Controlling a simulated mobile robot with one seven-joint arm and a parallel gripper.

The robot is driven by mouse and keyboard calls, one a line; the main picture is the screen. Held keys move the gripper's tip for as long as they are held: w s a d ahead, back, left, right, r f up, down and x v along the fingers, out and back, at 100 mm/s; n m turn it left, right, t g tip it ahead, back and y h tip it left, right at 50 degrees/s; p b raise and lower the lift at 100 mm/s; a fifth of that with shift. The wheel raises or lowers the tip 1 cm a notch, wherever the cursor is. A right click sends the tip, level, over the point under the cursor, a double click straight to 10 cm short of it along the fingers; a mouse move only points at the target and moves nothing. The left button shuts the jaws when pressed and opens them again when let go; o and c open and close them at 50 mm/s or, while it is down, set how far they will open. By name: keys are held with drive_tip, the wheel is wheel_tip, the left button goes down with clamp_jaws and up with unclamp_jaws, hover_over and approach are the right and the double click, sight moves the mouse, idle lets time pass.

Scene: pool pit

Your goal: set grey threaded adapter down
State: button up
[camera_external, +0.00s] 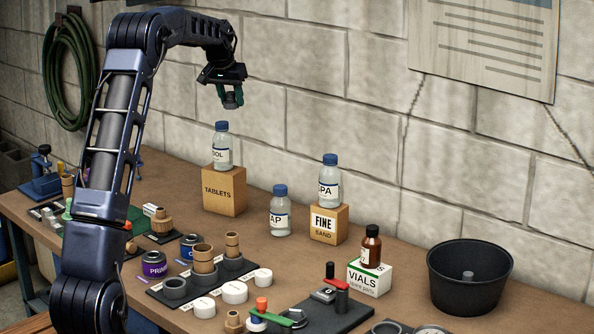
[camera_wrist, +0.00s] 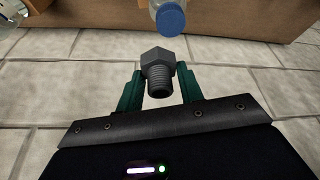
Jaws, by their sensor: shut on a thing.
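The grey threaded adapter (camera_wrist: 158,72) has a hex head and a threaded end. In the wrist view it sits between the two green fingers of my gripper (camera_wrist: 159,84), which is shut on it. In the external view my gripper (camera_external: 231,94) is high above the bench, in front of the block wall, with the adapter (camera_external: 230,102) hanging below it. The adapter touches nothing but the fingers. A blue-capped bottle (camera_external: 222,148) on the TABLETS box (camera_external: 223,192) stands below it, and the blue cap (camera_wrist: 170,20) shows near the adapter in the wrist view.
The brown bench (camera_external: 395,275) is crowded. Another bottle (camera_external: 329,183) stands on the FINE SAND box (camera_external: 328,224), and one (camera_external: 280,212) stands between the boxes. A brown bottle (camera_external: 371,248) is on the VIALS box (camera_external: 368,280). A black bucket (camera_external: 437,275) is at right. Fittings lie in front.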

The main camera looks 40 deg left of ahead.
drive_tip(key=s+a+n+y, duration=0.15)
drive_tip(key=s+a, duration=0.25)
drive_tip(key=a, duration=0.5)
drive_tip(key=s+a+n+y, duration=0.1)
drive_tip(key=s+a+n, duration=0.3)
drive_tip(key=a, duration=0.5)
hover_over(182, 197)
drive_tip(key=s, duration=0.1)
drive_tip(key=shift+m+g+h, duration=0.3)
drive_tip(key=shift+m+h, duration=0.05)
drive_tip(key=shift+m, duration=0.1)
drive_tip(key=f, duration=1.6)
drive_tip(key=d+f, duration=0.1)
drive_tip(key=f, duration=0.8)
drive_tip(key=shift+f, duration=2.75)
drive_tip(key=o, duration=1)
drive_tip(key=shift+f, duration=0.1)
